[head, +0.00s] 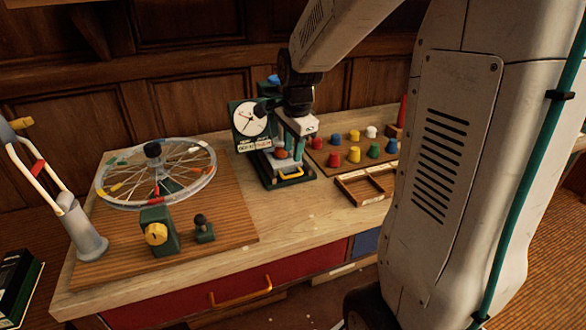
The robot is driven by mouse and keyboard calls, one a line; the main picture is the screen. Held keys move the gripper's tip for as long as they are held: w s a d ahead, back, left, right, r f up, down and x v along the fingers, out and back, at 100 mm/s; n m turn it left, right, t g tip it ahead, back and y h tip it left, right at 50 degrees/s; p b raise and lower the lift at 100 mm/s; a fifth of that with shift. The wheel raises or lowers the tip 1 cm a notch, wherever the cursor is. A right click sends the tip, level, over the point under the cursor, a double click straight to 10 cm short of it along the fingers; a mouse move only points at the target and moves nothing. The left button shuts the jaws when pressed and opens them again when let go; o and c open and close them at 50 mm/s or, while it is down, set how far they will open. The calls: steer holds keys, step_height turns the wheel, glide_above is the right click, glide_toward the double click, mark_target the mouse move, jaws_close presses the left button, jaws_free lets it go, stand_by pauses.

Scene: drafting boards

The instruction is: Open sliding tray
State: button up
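A dark green device (247,120) with a round white dial stands on the wooden table. At its foot is a small dark tray (290,181) with a yellow handle (292,173) on its front; whether it slides is not clear. A wide red drawer front (190,305) with a yellow bar handle (240,291) is set in the table below and looks closed. My gripper (297,146) points down at the device, above the small tray. Its fingertips blend with the device's teal parts, so their opening and any contact cannot be made out.
A clear spoked wheel (190,165) on a wooden board stands to the left, with a yellow knob (156,234) in front. Several coloured pegs (354,155) and a shallow wooden tray (347,194) are on the right. The table's front middle is clear.

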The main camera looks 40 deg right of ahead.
mark_target(294, 176)
steer(key=w+d+f, duration=0.1)
steer(key=f, duration=0.2)
steer(key=w+f+m, duration=0.1)
steer(key=f, duration=0.2)
steer(key=w+d+f+m, duration=0.1)
steer(key=f, duration=0.2)
steer(key=shift+d+f, duration=0.2)
steer(key=shift+d, duration=0.15)
steer(key=shift+c, duration=0.3)
jaws_close()
